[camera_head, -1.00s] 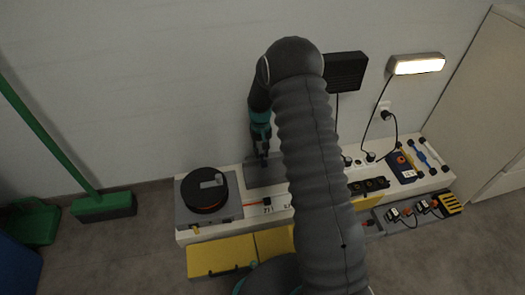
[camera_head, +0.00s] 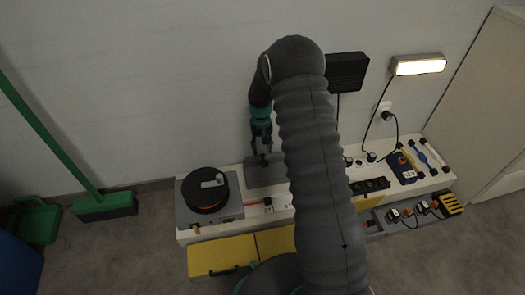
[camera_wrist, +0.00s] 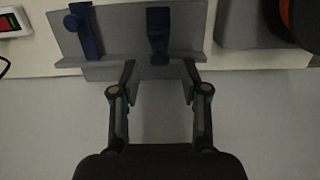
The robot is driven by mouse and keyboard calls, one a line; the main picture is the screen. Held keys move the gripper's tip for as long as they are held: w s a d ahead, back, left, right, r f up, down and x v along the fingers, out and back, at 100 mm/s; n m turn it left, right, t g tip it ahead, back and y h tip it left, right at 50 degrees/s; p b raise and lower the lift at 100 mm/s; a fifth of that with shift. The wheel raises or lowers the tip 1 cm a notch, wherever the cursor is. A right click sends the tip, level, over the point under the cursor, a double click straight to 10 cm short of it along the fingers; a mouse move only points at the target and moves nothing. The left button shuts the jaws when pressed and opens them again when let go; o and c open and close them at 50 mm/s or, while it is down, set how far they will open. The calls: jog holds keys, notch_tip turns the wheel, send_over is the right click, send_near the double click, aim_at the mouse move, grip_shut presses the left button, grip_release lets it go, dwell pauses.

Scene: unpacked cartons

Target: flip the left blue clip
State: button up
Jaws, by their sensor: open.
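Two dark blue clips stand on a grey plate (camera_wrist: 120,20) in the wrist view. One clip (camera_wrist: 158,36) is on the right there, just beyond and between my fingertips. The other clip (camera_wrist: 85,28) is on the left, outside my fingers, and has a rounded knob at its side. The wrist view looks turned around against the head view, as the reel lies on its right. My gripper (camera_wrist: 160,72) is open and empty, its fingers apart. In the head view my gripper (camera_head: 261,150) is over the grey plate (camera_head: 258,177); the clips are hard to make out there.
A black cable reel (camera_head: 205,188) sits left of the plate on the white bench (camera_head: 189,238). My arm hides the bench's middle. A power strip (camera_head: 370,186) and tools lie to the right. Yellow drawers (camera_head: 222,255) are below. The wall is close behind.

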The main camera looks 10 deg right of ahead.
notch_tip(320, 180, up, 10)
jog(key=w, duration=0.1)
jog(key=shift+r, duration=0.15)
jog(key=shift+w, duration=0.1)
